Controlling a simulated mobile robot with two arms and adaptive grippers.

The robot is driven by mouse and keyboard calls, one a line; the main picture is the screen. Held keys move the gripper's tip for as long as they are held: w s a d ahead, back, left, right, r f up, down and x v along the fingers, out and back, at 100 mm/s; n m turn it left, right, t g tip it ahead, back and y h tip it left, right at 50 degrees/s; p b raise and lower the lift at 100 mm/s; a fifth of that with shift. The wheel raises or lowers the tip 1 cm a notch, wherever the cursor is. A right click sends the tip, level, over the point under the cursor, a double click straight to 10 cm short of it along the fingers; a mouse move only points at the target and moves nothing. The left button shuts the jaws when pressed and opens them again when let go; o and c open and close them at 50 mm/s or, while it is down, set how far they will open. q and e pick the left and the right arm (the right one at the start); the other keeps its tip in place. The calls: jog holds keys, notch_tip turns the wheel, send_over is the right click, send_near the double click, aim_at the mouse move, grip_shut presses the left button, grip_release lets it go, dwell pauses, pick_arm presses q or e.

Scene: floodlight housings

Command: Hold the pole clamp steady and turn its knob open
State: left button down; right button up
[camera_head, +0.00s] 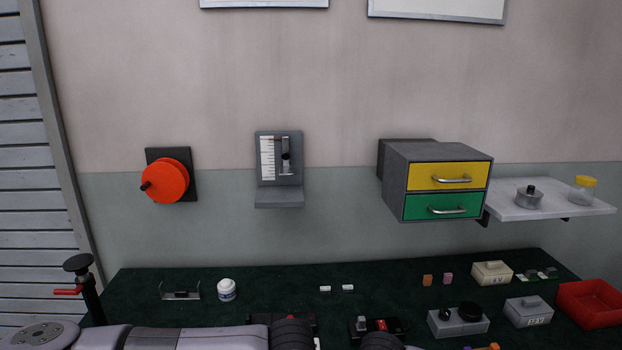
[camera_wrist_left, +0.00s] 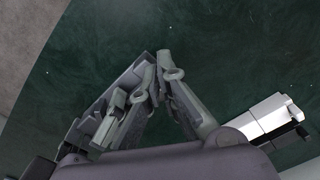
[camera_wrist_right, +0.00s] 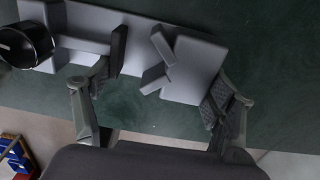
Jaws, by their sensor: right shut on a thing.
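A grey fixture (camera_wrist_right: 88,25) that I take to be the pole clamp lies across the top of the right wrist view. It has a black round knob-like part (camera_wrist_right: 27,45) at its left end and grey blocks at its right. My right gripper (camera_wrist_right: 165,82) is shut on the grey part (camera_wrist_right: 195,72) between its fingers; the exact contact is hard to see.
A black post with a red handle (camera_head: 88,290) stands at left. A drawer cabinet (camera_head: 440,152) is on the wall.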

pick_arm(q)
jog(key=shift+s+d+f, duration=0.3)
jog(key=shift+s+f, duration=0.1)
jog(key=shift+f, duration=0.1)
jog(key=shift+s+d, duration=0.35)
jog(key=shift+d, duration=0.5)
jog(key=shift+s+d, duration=0.1)
jog(key=shift+s, duration=0.25)
notch_tip(320, 180, up, 6)
jog(key=shift+w+r, duration=0.2)
jog(key=shift+w, duration=0.05)
jog(key=shift+a, duration=0.25)
